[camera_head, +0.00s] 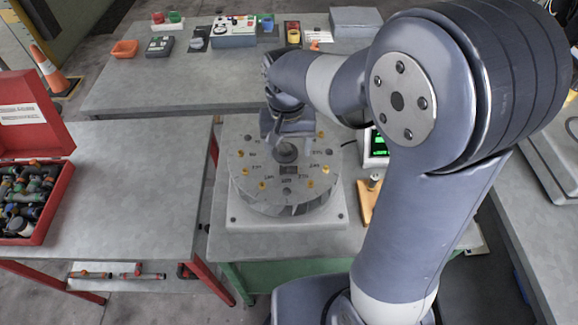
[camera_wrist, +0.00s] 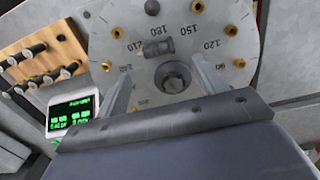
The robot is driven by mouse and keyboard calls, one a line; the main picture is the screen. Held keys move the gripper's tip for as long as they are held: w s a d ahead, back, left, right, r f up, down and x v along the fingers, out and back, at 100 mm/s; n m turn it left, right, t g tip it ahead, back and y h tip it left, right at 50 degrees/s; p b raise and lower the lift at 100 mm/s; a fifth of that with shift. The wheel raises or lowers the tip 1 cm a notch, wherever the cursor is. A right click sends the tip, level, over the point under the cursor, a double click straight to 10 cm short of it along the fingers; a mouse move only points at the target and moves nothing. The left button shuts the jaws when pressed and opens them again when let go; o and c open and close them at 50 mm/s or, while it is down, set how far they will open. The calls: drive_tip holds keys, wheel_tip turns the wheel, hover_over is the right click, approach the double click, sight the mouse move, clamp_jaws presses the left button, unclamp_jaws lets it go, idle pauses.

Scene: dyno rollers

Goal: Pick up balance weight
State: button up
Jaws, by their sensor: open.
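A small grey cylindrical piece (camera_wrist: 157,47) lies on its side on the numbered disc (camera_wrist: 112,28), near the hub; it looks like a balance weight. Several similar dark pieces stand in the wooden rack (camera_wrist: 30,58) at the left of the wrist view. My gripper (camera_wrist: 161,72) is open and empty, with its two fingers pointing at the disc and the hub (camera_wrist: 173,77) between them. The grey piece is beyond the fingertips, apart from them as far as I can tell. In the camera_head view my gripper (camera_head: 287,138) is over the disc (camera_head: 245,180), hiding part of it.
Brass-coloured fittings ring the disc. A green-lit display (camera_wrist: 72,112) stands beside the rack. A red toolbox (camera_head: 50,205) sits on the left table (camera_head: 140,190). The back table (camera_head: 130,90) holds an orange tray (camera_head: 124,48) and control boxes (camera_head: 233,32).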

sight(288, 167)
drive_tip(key=shift+s+f+p, duration=0.2)
drive_tip(key=shift+f+p, duration=0.35)
drive_tip(key=shift+f, duration=2.25)
drive_tip(key=c, duration=0.9)
